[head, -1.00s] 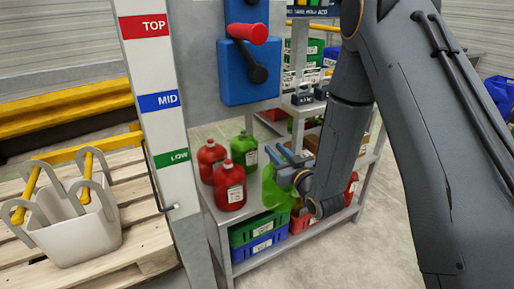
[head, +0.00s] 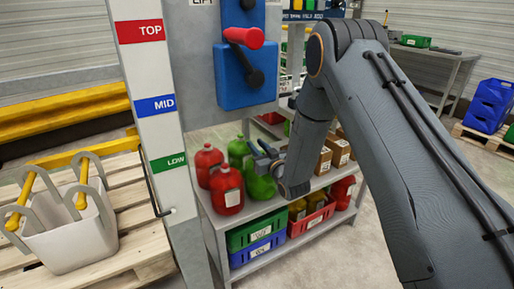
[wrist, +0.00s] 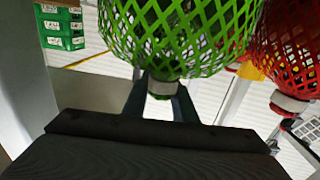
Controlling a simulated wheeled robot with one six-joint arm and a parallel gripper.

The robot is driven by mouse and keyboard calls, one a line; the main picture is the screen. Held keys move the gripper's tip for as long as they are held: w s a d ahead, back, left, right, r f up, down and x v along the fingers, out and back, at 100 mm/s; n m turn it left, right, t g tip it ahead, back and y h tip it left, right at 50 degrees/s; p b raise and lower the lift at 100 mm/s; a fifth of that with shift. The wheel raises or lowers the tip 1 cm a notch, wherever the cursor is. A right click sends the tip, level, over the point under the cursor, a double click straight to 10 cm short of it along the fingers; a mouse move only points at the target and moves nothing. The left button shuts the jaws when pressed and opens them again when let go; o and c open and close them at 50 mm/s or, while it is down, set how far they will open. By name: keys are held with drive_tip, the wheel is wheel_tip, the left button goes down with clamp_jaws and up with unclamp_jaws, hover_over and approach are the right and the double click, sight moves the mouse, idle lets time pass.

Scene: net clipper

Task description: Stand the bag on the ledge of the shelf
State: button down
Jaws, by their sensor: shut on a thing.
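My gripper (head: 264,150) is shut on the neck of a green net bag (head: 260,184). The bag hangs below the fingers, over or on the front part of the shelf ledge (head: 266,211); I cannot tell whether its base touches. In the wrist view the green mesh (wrist: 185,35) fills the top middle, with its neck clip between my fingers (wrist: 160,100). A red net bag (head: 227,190) stands just left of it on the ledge. Red mesh (wrist: 290,45) also shows at the right of the wrist view.
Another red bag (head: 207,160) and another green bag (head: 239,150) stand behind. Brown boxes (head: 338,150) are to the right. Green (head: 245,234) and blue (head: 258,252) crates sit on the lower shelf. A post with level labels (head: 155,120) stands left, near a pallet with a white bin (head: 75,238).

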drive_tip(key=shift+f, duration=0.2)
drive_tip(key=c, duration=1.9)
unclamp_jaws()
drive_tip(key=shift+f, duration=0.15)
drive_tip(key=o, duration=0.5)
drive_tip(key=shift+c, duration=0.2)
drive_tip(key=shift+s+d+r, duration=0.1)
drive_tip(key=shift+s+r, duration=0.05)
drive_tip(key=shift+r, duration=0.05)
drive_tip(key=v, duration=1.1)
drive_tip(key=shift+s+d, duration=0.15)
drive_tip(key=shift+s, duration=0.2)
